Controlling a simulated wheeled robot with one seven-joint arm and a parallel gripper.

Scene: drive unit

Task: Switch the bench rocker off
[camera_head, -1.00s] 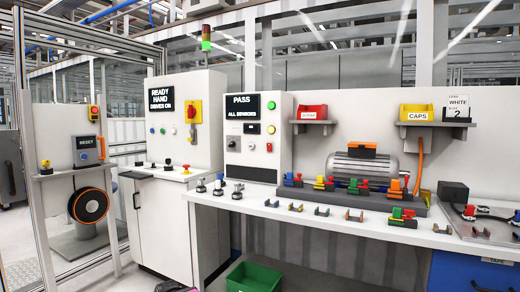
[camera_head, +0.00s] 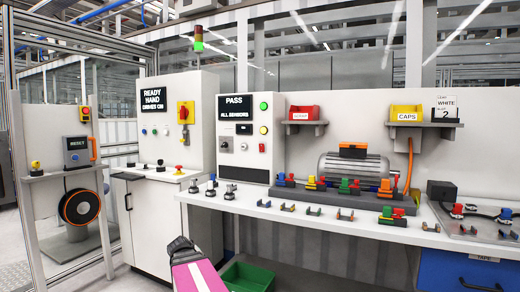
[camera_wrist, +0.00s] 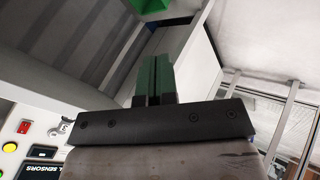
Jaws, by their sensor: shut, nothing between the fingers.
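The test panel (camera_head: 244,160) stands at the left of the bench, its sign reading PASS, ALL SENSORS. It carries a green light, a yellow button, a small dark insert (camera_head: 243,129) and dark controls below. I cannot tell for sure which is the bench rocker. In the wrist view, a red rocker-like part (camera_wrist: 24,127) shows at the lower left, near a yellow button and the sign; its position is unclear. My gripper (camera_wrist: 153,60) is shut and empty, with dark green fingers together, apart from the panel. In the head view my arm rises at the bottom, in front of the bench.
The white bench (camera_head: 330,219) carries several small clamps, black knobs near its left end, and a motor (camera_head: 353,168). A green crate (camera_head: 247,277) is below. A control cabinet (camera_head: 170,215) stands left. Space in front of the panel looks clear above the bench.

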